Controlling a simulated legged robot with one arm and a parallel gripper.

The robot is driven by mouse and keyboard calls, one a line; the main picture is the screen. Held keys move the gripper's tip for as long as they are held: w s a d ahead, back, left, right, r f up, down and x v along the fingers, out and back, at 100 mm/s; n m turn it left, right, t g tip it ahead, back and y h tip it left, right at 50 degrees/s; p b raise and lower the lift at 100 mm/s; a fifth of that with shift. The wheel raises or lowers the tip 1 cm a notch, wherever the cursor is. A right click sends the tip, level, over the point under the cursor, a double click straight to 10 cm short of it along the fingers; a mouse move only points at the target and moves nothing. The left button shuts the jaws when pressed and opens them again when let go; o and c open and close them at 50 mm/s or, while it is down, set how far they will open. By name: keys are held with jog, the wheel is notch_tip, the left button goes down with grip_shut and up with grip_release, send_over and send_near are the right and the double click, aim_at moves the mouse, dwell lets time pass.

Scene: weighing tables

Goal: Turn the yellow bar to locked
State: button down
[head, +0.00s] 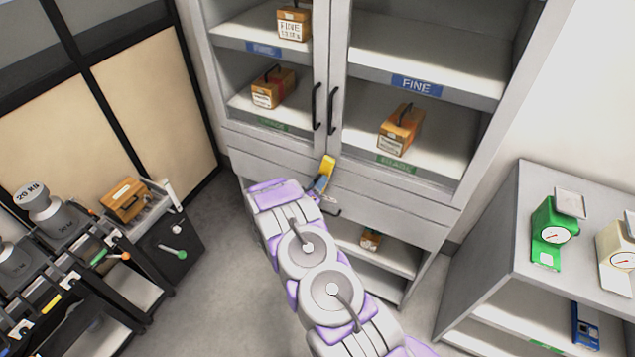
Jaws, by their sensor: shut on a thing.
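The yellow bar (328,166) shows on the grey front of the cabinet (285,158), just below where the two glass doors meet. It looks nearly upright in the picture, its top leaning slightly right. My gripper (320,184) is at the bar's lower end and is shut on it. My arm reaches up from the bottom of the picture and hides part of the cabinet front. The fingertips are small, and the lower part of the bar is hidden. Any locked or unlocked marking is too small to read.
Two black door handles (332,108) stand just above the bar. Wooden cases (401,130) sit on the cabinet shelves. A shelf unit with a green scale (553,222) stands right. A black cart and large weights (58,217) stand left. Grey floor (222,260) is clear between.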

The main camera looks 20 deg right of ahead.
jog(key=shift+w+a+n+p, duration=0.2)
jog(key=shift+n+p, duration=0.15)
jog(key=shift+n, duration=0.75)
jog(key=c, duration=0.5)
grip_release()
jog(key=shift+f, duration=0.1)
jog(key=shift+s, duration=0.1)
jog(key=v, duration=1.7)
jog(key=shift+a, duration=0.2)
